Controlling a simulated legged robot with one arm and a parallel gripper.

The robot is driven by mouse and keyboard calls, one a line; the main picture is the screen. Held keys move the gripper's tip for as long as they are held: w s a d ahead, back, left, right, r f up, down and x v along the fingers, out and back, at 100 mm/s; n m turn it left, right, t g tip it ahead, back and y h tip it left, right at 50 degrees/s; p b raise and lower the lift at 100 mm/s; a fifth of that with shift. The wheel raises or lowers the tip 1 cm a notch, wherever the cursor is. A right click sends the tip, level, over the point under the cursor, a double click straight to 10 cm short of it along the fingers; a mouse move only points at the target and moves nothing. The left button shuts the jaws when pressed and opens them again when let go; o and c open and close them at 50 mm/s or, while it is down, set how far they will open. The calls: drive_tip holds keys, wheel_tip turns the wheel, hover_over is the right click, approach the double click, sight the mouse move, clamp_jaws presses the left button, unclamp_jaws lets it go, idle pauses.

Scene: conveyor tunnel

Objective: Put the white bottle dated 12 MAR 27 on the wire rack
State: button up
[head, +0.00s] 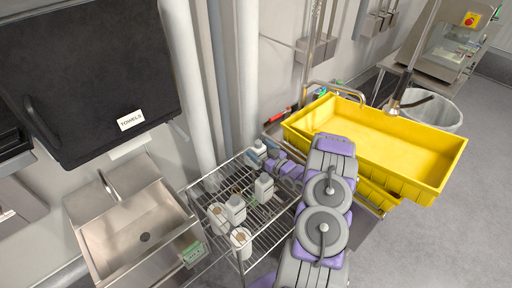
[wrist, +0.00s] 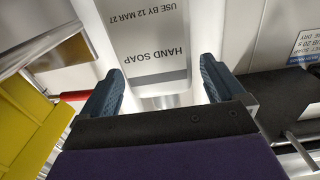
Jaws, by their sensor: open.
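In the wrist view, a white bottle (wrist: 145,40) has a label reading, upside down, "HAND SOAP" and "USE BY 12 MAR 27". My gripper (wrist: 158,85) is open, one blue-grey finger on each side of the bottle's lower part in the picture. I cannot tell whether the fingers touch it. In the head view, my gripper (head: 265,153) is at the back right of the wire rack (head: 268,239), by a white bottle there, partly hidden by the gripper. Several other white bottles, one of them a bottle (head: 264,187), stand on the rack; their dates are too small to read.
A steel sink (head: 135,225) is left of the rack, under a black towel dispenser (head: 90,75). A yellow tub (head: 385,143) stands to the right, close to my arm. White pipes (head: 188,80) rise behind the rack. A bin (head: 433,112) stands farther right.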

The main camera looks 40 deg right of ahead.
drive_tip(key=s+p, duration=0.1)
drive_tip(key=s, duration=0.8)
drive_tip(key=shift+d, duration=0.3)
drive_tip(key=shift+s+r, duration=0.1)
